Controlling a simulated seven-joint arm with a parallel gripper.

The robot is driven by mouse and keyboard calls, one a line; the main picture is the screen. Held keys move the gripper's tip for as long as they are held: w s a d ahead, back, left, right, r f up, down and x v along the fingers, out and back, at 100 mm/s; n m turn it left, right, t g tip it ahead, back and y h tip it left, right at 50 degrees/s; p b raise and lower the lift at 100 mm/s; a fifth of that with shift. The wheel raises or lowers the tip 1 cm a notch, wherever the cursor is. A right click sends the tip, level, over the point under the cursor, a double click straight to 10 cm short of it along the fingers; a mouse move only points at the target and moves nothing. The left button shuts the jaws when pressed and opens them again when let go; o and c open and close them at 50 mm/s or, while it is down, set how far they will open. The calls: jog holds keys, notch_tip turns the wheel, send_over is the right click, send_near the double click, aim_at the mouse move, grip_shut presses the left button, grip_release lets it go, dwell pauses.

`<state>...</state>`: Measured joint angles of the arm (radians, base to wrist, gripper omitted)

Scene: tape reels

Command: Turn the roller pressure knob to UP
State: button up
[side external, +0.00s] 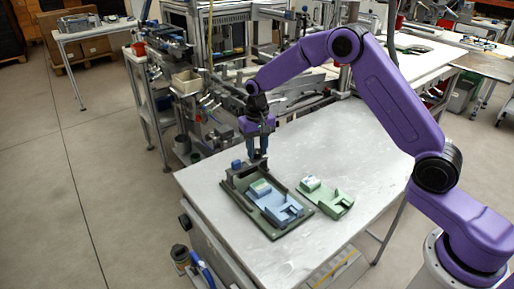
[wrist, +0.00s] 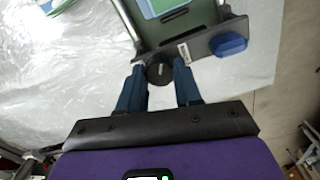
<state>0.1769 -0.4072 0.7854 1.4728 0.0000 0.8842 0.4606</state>
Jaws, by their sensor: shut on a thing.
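My gripper (side external: 257,157) points down at the back end of a tape device on the table. In the wrist view its two dark blue fingers (wrist: 160,76) are shut on a round black knob (wrist: 159,74), one finger on each side. The knob has a small light mark on its face. It sits at the edge of the device's dark grey end plate (wrist: 200,44). A small white label (wrist: 184,52) is beside the knob; its words are too small to read. In the side view the fingers hide the knob.
A blue block-like part (wrist: 229,45) sits on the end plate, right of the knob. The device's green base (side external: 273,235) carries a light blue part (side external: 283,212). A separate green piece (side external: 330,198) lies to the right. The grey table (side external: 350,140) is otherwise mostly clear.

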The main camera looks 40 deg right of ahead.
jog(key=n, duration=0.4)
jog(key=shift+n, duration=0.3)
jog(key=n, duration=0.3)
jog(key=shift+n, duration=0.3)
jog(key=n, duration=0.4)
jog(key=shift+r+n, duration=0.1)
jog(key=shift+n, duration=2)
jog(key=o, duration=1)
jog(key=shift+o, duration=0.2)
